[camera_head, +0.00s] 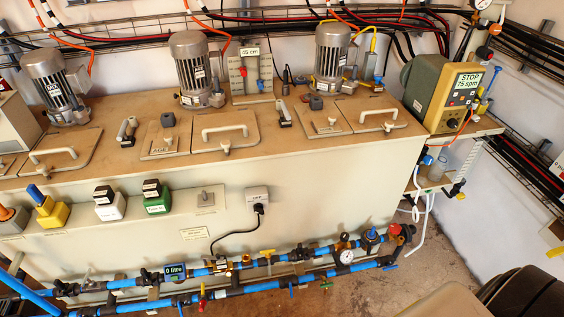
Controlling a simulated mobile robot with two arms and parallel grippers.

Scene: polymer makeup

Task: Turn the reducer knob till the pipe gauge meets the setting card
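A round white pipe gauge (346,256) sits on the blue pipe run at the lower right, in front of the machine. Its needle and scale are too small to read. A blue body with a knob on top, which looks like the reducer (371,235), stands on the upper pipe just right of the gauge. A small pale card (194,233) with unreadable print is on the machine front above the pipes. I cannot tell if it is the setting card. Neither of my grippers shows in the view.
Blue pipes (105,286) with several small valves run low along the machine (330,180). A red-topped part (394,230) is close right of the reducer. A dosing pump (442,90) stands on a side shelf. Bare floor (455,250) lies at right. Dark and beige shapes fill the lower right corner.

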